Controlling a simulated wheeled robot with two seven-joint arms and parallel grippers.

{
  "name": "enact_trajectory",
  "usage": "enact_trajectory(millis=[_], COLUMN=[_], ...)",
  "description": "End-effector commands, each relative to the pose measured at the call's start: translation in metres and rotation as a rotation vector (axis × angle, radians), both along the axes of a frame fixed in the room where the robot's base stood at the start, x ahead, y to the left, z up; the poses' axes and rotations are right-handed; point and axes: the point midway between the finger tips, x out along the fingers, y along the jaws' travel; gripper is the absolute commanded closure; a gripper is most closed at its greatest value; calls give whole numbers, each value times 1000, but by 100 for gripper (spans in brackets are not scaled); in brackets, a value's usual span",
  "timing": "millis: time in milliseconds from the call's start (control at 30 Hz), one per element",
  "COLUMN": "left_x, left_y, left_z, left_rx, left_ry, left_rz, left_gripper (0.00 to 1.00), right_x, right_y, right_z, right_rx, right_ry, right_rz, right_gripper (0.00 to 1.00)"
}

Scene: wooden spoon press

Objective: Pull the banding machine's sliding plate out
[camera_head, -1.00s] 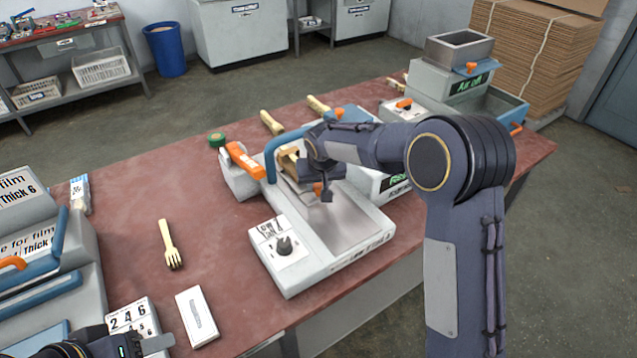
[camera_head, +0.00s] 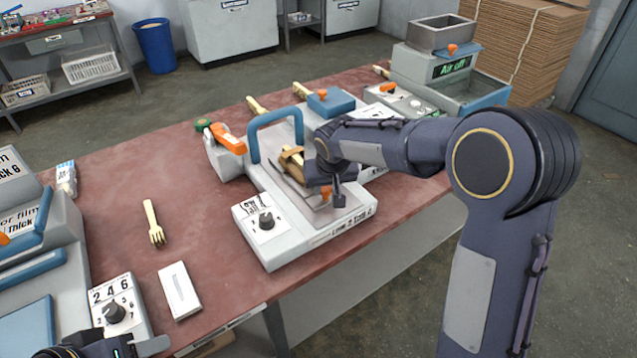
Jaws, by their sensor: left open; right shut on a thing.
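The banding machine (camera_head: 282,250) is the light grey unit in the middle of the table, with a blue arched handle, an orange lever and a dark dial. Its sliding plate (camera_head: 303,205) is a metal slab drawn toward the machine's front edge, with a yellowish wooden bundle (camera_head: 291,160) on it. My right gripper (camera_head: 337,198) is shut at the plate's front, by a small orange part; the fingers hide the exact contact. My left gripper (camera_head: 153,346) is only partly in view at the bottom left, open and away from the plate.
A wooden fork (camera_head: 154,225) and a white box (camera_head: 179,291) lie left of the machine. A film machine (camera_head: 105,288) stands at the left edge. The Air off unit (camera_head: 428,72) is at the back right.

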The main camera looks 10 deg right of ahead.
Motion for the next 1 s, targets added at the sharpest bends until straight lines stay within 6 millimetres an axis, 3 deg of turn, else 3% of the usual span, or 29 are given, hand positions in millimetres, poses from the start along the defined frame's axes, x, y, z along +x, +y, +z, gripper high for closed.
enact_trajectory(millis=[300, 800, 833, 1000], left_x=[0, 0, 0, 0], left_y=[0, 0, 0, 0], left_z=[-16, -17, -17, -17], left_rx=[0, 0, 0, 0], left_ry=[0, 0, 0, 0], left_rz=[0, 0, 0, 0], left_gripper=[50, 50, 50, 50], right_x=[-34, -42, -42, -42], right_y=[-13, -17, -17, -17], right_z=[-1, 0, 0, 0], right_rx=[1, -3, -3, -2], right_ry=[-1, 6, 7, 4], right_rz=[1, 0, 0, -1], right_gripper=[100, 100, 70, 50])
